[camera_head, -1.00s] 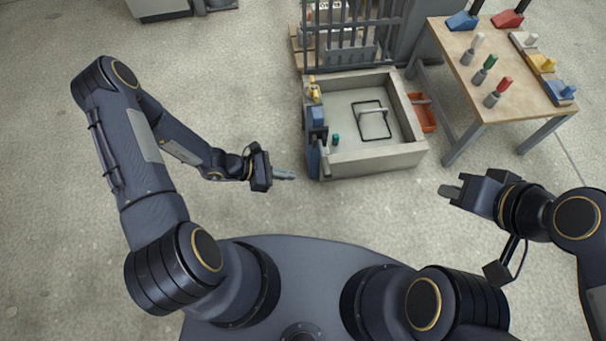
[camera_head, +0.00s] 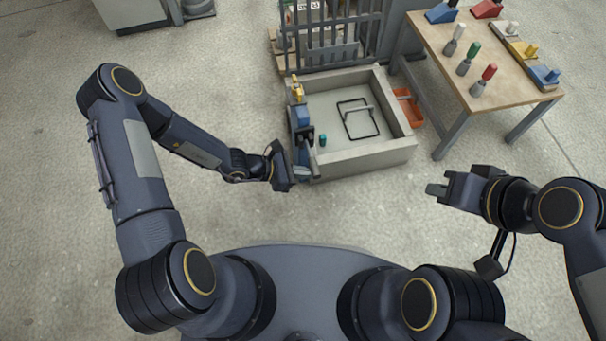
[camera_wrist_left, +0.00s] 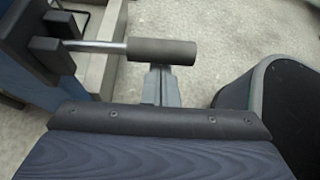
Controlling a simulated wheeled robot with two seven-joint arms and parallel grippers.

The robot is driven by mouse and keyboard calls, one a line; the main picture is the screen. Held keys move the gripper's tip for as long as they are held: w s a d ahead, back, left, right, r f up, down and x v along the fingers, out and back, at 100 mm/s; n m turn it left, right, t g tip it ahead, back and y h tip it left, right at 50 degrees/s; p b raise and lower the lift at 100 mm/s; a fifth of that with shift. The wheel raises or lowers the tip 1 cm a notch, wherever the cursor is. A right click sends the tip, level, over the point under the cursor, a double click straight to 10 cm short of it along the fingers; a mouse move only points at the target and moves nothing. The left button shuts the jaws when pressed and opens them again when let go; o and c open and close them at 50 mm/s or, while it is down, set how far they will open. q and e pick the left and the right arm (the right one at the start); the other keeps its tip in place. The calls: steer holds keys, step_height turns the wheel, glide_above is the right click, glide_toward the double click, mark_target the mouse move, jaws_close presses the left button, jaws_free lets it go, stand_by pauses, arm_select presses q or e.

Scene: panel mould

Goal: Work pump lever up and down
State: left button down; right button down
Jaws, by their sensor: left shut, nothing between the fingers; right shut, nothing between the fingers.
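The blue pump (camera_head: 303,119) stands at the left wall of the concrete-coloured mould box. In the left wrist view its lever is a thin steel rod with a dark grey grip (camera_wrist_left: 162,50), reaching out sideways from a black bracket (camera_wrist_left: 50,50). My left gripper (camera_head: 297,178) is beside the front of the pump. Its fingers (camera_wrist_left: 160,88) are shut with nothing between them; their tips run behind the grip in the wrist view. I cannot tell whether they touch it. My right gripper (camera_head: 436,190) is shut and empty, apart from everything, right of the box.
The mould box (camera_head: 365,160) holds a black rectangular frame (camera_head: 358,118) and a small teal object (camera_head: 322,140). An orange bin (camera_head: 408,106) lies at its right. A wooden table (camera_head: 500,85) with coloured handles is at the right. The floor in front is clear.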

mark_target(312, 167)
steer(key=shift+r, duration=0.1)
